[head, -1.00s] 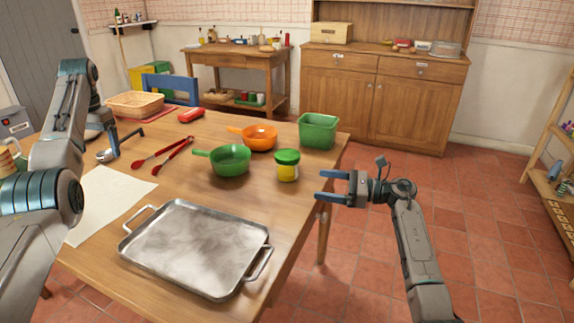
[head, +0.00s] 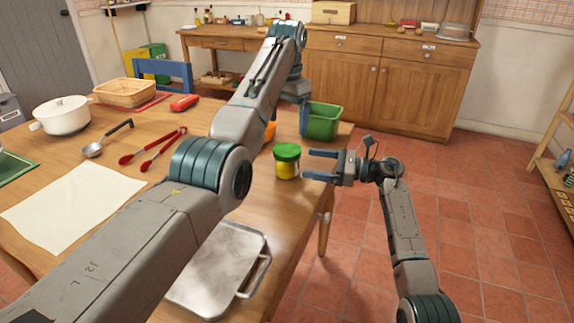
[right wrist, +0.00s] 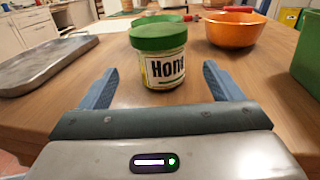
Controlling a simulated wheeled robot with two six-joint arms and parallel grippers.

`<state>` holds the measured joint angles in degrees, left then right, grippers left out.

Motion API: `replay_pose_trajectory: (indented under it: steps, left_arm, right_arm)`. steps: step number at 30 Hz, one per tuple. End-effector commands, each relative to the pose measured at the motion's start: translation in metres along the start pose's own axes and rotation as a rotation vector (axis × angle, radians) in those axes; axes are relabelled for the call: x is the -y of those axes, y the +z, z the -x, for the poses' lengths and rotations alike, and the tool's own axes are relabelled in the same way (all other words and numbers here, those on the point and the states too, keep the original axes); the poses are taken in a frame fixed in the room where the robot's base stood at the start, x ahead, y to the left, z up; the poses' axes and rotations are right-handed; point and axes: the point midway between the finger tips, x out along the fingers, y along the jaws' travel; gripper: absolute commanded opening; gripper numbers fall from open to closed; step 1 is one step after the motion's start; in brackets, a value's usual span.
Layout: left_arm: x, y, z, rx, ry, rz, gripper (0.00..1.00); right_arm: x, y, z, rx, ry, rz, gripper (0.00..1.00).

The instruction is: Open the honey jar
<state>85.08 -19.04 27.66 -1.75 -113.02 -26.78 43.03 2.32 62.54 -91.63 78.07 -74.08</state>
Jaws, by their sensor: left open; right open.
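The honey jar (head: 287,165) stands upright on the table near its right edge, with a green lid (head: 287,151) on it. In the right wrist view the jar (right wrist: 162,70) shows a white "Hon..." label and lies ahead, centred between the finger lines. My right gripper (head: 318,165) is open and empty, its fingers pointing at the jar from the right with a small gap. My left gripper (head: 301,112) is open; it hangs down beyond the jar, by the green bin, and is partly hidden by its own arm.
A green bin (head: 324,121) stands behind the jar. A metal tray (head: 218,277) lies at the front. Red tongs (head: 150,148), a ladle (head: 110,138) and a white pot (head: 62,115) are left.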

Motion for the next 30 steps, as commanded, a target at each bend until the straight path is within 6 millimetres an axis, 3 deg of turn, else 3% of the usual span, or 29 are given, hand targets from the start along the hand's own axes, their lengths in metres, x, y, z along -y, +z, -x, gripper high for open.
replay_pose_trajectory:
  steps: [6, 12, 25, 30]
  left_arm:
    - [0.0, 0.0, 0.0, 0.0, 0.0, 0.001, 0.88]
    - [0.001, 0.0, 0.0, 0.0, 0.0, 0.001, 0.88]
    - [0.001, 0.0, 0.0, 0.0, 0.0, 0.001, 0.88]
    - [0.001, 0.0, 0.0, 0.0, 0.0, 0.001, 0.88]
  right_arm:
    - [0.0, 0.001, -0.042, 0.003, 0.002, -0.002, 0.86]
    - [0.0, 0.001, -0.068, 0.001, 0.0, -0.001, 0.86]
    - [0.0, 0.0, -0.077, 0.0, -0.001, 0.0, 0.86]
    - [0.0, 0.0, -0.077, 0.0, -0.001, 0.0, 0.54]
